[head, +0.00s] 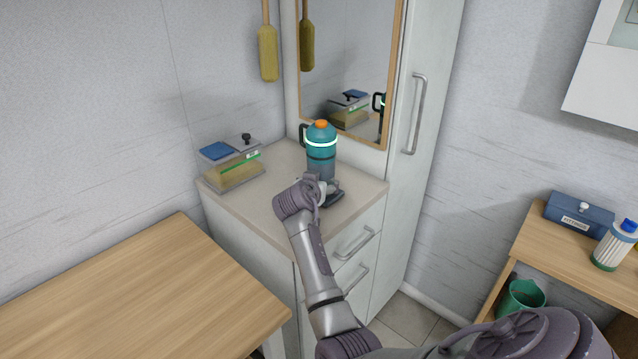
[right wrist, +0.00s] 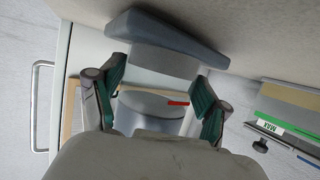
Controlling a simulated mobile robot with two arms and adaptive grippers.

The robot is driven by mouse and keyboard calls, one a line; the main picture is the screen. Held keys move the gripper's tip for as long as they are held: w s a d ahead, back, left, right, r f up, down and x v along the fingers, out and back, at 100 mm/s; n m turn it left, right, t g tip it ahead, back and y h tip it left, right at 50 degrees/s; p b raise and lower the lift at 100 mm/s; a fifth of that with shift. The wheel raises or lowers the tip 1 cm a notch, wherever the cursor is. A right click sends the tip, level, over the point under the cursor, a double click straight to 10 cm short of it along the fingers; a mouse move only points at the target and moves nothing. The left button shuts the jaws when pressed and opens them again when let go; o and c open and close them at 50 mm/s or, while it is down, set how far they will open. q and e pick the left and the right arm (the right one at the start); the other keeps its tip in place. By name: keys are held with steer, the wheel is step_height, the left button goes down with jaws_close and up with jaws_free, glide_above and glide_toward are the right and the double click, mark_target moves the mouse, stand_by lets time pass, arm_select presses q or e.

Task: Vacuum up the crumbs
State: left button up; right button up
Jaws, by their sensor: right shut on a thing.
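A teal upright device with an orange top, a pale band and a side handle, which looks like the handheld vacuum (head: 321,147), stands on the white cabinet's beige top (head: 278,190). My right gripper (head: 324,187) is shut on its lower part, near the dark foot. In the right wrist view, the fingers of my right gripper (right wrist: 160,75) lie on both sides of the vacuum's grey lower part (right wrist: 165,60), with a blue-grey foot above it. I cannot make out any crumbs. My left gripper is not in view.
A clear bin (head: 235,172) with tan contents, a blue piece and a black knob stands left of the vacuum. A mirror (head: 350,60) rises behind. A bare wooden table (head: 135,300) is at lower left. A blue box (head: 578,214) and bottle (head: 614,246) stand at right.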

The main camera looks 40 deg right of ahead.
mark_target(332, 168)
steer(key=shift+s+d+r+p, duration=0.15)
steer(key=shift+s+p, duration=0.45)
steer(key=shift+s, duration=0.35)
steer(key=shift+s+d+r+p, duration=0.15)
steer(key=shift+s+p, duration=0.45)
steer(key=shift+s, duration=0.35)
steer(key=shift+f, duration=0.15)
step_height(332, 168, up, 6)
steer(key=p, duration=0.5)
